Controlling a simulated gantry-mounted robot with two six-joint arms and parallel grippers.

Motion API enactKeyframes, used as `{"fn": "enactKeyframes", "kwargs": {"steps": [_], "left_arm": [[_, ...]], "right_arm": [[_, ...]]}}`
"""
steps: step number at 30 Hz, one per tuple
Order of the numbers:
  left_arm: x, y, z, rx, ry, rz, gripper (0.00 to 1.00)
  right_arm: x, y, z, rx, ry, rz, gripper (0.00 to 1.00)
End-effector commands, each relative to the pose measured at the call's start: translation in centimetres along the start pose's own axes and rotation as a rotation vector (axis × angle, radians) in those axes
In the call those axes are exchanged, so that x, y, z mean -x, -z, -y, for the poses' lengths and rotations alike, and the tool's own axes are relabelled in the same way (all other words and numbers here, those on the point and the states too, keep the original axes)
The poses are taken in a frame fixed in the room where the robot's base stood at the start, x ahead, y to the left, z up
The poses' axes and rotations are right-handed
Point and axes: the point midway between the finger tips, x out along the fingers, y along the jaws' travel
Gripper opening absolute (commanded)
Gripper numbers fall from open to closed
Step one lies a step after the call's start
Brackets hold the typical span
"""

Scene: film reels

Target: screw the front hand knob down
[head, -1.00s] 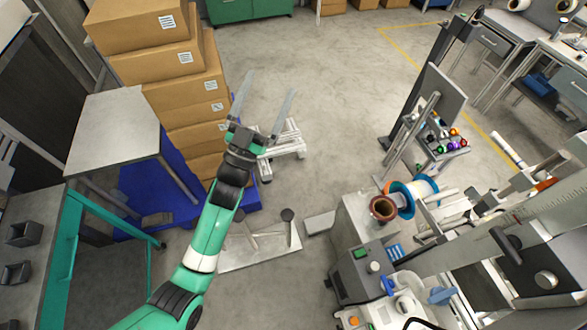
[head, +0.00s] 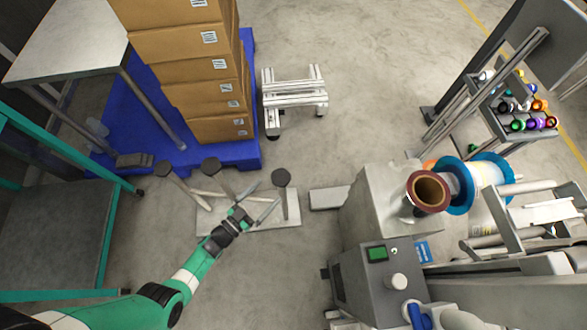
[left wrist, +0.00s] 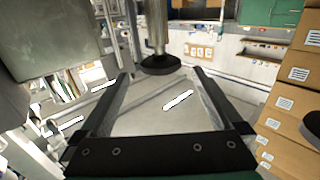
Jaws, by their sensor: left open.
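I cannot tell for sure which is the front one. My left gripper (head: 266,194) is open and empty, its fingers pointing toward the right knob. In the left wrist view, a dark knob (left wrist: 160,64) on a metal post shows beyond and between the spread fingertips (left wrist: 161,74); contact is not visible. My right gripper is not in view.
Stacked cardboard boxes (head: 205,85) stand on a blue pallet (head: 150,150) behind. A low metal frame (head: 293,92) is on the floor. A grey machine (head: 370,210) with a film reel (head: 428,190) stands right. A grey-topped table (head: 65,45) is at the left.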

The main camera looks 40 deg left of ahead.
Motion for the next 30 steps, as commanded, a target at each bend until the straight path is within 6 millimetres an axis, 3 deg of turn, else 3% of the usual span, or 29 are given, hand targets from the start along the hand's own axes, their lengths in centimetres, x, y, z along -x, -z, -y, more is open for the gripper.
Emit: {"fn": "enactKeyframes", "kwargs": {"steps": [5,12,18,28,30], "left_arm": [[-2.3,-0.1,0.0,-0.004,-0.004,-0.005,1.00],[-7.8,-0.2,0.0,-0.003,-0.003,-0.006,1.00],[-10.9,0.0,0.1,-0.003,0.000,-0.004,1.00],[-11.6,0.2,0.0,-0.003,0.001,-0.002,1.00],[-11.6,0.2,0.0,-0.003,0.001,-0.002,0.91]], "right_arm": [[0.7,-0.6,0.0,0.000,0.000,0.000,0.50],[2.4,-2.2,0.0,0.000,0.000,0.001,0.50],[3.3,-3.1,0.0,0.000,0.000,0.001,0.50],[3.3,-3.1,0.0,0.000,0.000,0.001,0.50],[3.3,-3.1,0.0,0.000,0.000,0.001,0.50]]}}
